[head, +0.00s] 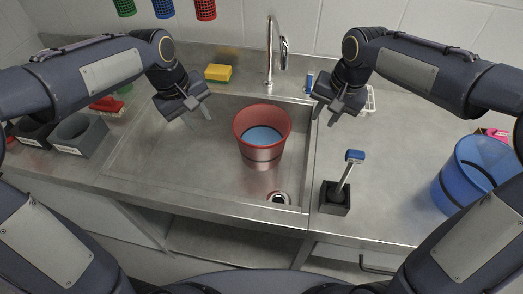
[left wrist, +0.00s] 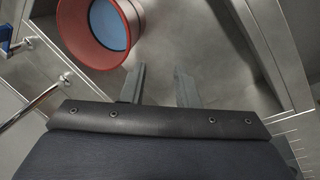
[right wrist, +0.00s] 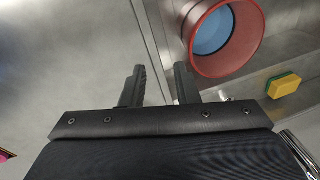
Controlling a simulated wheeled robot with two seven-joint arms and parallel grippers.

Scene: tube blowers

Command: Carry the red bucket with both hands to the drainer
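The red bucket (head: 262,155) stands upright in the sink basin, with blue showing inside it. It also shows at the top of the left wrist view (left wrist: 82,38) and of the right wrist view (right wrist: 246,55). My left gripper (head: 198,117) is open and empty, to the left of the bucket and apart from it. My right gripper (head: 325,115) is open and empty, to the right of the bucket and apart from it, over the sink's right edge. I cannot tell for sure which part is the drainer; a flat steel surface (head: 400,160) lies right of the basin.
A blue bucket (head: 470,175) is at the far right. A faucet (head: 272,60) rises behind the basin, with a yellow sponge (head: 218,72) to its left. Grey holders (head: 78,134) stand at the left.

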